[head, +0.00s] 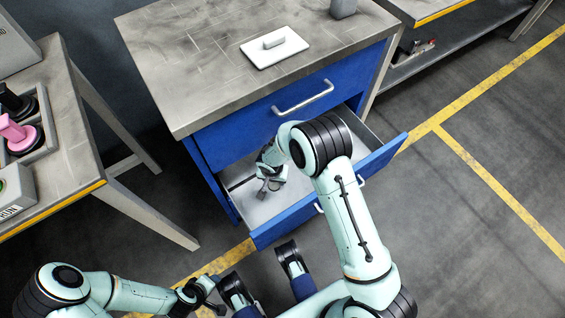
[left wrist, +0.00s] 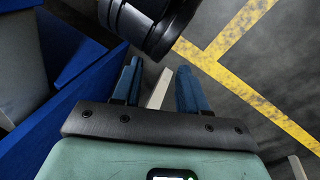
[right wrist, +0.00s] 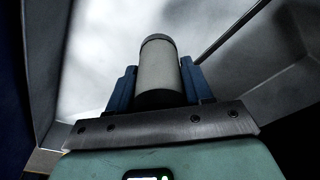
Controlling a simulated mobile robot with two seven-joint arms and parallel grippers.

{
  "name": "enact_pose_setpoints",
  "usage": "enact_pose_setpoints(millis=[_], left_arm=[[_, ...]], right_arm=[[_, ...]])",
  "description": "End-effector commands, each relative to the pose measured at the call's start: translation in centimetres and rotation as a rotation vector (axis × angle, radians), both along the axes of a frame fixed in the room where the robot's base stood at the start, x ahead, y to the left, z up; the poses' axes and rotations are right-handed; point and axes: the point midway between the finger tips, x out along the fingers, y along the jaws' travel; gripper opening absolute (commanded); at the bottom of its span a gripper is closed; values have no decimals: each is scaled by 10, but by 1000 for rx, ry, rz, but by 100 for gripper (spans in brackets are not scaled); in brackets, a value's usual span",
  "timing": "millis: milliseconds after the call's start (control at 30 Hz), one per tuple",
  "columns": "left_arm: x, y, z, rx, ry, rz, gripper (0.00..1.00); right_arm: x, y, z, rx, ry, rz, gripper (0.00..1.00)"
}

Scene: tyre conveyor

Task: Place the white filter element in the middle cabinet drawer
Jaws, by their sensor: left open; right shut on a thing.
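The white filter element (right wrist: 160,72), a pale cylinder with dark end bands, is between the fingers of my right gripper (right wrist: 160,85), which is shut on it. In the head view my right gripper (head: 270,180) reaches down inside the open drawer (head: 318,204) of the blue cabinet (head: 228,140). The arm and gripper largely hide the filter there. The drawer's pale floor lies behind the filter in the right wrist view; I cannot tell if they touch.
A closed blue drawer with a handle (head: 303,97) is above the open one. A workbench (head: 75,150) with pink and black parts stands at left. Yellow floor lines (head: 490,195) cross the clear floor at right.

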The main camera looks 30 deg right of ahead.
Motion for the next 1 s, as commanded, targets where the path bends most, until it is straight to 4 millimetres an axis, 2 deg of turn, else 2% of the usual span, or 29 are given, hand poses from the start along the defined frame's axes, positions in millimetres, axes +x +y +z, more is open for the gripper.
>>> enact_pose_setpoints(millis=[33, 100, 267, 367, 800, 1000], left_arm=[[6, 2, -10, 6, -13, 5, 43], [11, 5, -15, 13, -28, 11, 43], [17, 7, -18, 19, -44, 15, 43], [19, 8, -20, 22, -49, 18, 43], [32, 15, -28, 39, -82, 32, 43], [35, 17, -30, 44, -92, 36, 43]], right_arm=[[1, 0, -14, -1, 2, -5, 20], [1, 0, -20, -1, 2, -12, 20], [2, -11, -25, -1, 2, -24, 20], [4, -32, -25, -2, 1, -27, 20], [13, -147, -25, -3, 2, -26, 20], [15, -170, -24, -2, 3, -20, 20]])
